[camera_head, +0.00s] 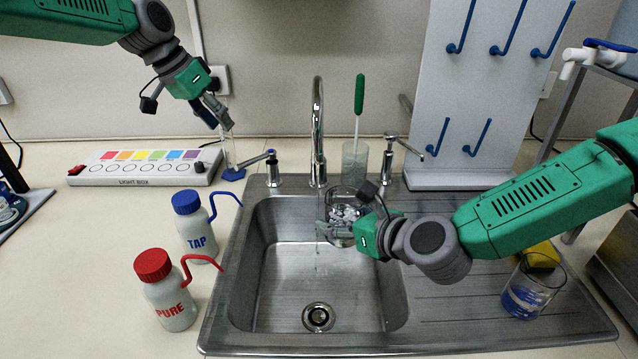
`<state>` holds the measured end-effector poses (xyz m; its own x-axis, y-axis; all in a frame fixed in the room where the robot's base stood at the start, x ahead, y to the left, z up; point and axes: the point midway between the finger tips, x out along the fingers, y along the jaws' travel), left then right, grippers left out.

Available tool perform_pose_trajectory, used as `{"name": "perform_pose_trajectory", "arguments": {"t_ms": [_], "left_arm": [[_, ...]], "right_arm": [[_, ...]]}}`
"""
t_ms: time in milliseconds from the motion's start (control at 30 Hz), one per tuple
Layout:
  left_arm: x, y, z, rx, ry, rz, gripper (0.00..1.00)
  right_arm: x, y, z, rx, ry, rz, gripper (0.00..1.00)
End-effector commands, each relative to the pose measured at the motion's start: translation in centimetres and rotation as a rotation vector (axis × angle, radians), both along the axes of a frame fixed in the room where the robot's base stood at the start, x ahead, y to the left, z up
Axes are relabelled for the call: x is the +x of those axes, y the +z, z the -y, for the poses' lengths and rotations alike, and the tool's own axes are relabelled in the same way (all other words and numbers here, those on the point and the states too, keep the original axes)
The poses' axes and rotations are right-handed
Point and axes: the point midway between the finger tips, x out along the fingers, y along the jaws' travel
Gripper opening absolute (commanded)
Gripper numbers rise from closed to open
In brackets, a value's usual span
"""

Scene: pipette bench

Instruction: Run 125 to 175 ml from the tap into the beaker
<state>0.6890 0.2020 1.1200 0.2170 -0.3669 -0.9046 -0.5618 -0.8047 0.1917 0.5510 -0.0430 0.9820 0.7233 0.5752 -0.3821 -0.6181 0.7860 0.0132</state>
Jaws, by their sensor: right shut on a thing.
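A clear glass beaker (345,208) is over the back part of the sink (270,285), just to the right below the tap spout (318,140). My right gripper (338,232) is shut on it. Bright reflections hide any water level in the beaker. My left gripper (213,112) is up at the back left, above and left of the blue-tipped lever. Its fingers are too small to judge.
A clear cylinder with a blue base (233,174) stands below my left gripper, beside a light box (140,180). TAP (197,240) and PURE (172,308) bottles stand left of the sink. A peg board (450,140) stands behind.

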Motion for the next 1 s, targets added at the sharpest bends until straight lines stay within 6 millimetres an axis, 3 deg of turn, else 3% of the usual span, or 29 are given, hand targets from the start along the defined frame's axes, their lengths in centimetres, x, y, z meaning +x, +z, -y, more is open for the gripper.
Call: {"name": "perform_pose_trajectory", "arguments": {"t_ms": [33,133,367,667,1000], "left_arm": [[0.0,0.0,0.0,0.000,0.000,0.000,0.33],[0.0,0.0,0.0,0.002,0.008,-0.004,0.00],[0.8,-1.0,-0.2,0.059,0.206,-0.087,0.00],[2.5,-1.7,0.0,0.191,0.784,-0.181,0.00],[3.5,-0.6,1.5,0.221,1.335,-0.107,0.00]], "right_arm": [[0.0,0.1,0.0,0.001,0.000,0.001,0.28],[0.0,0.0,0.0,0.000,0.000,0.000,0.28],[0.0,0.1,-0.1,0.001,0.000,0.001,0.28],[0.0,0.1,0.0,0.001,0.000,0.002,0.28],[0.0,0.1,-0.1,0.000,0.000,0.001,0.28]]}}
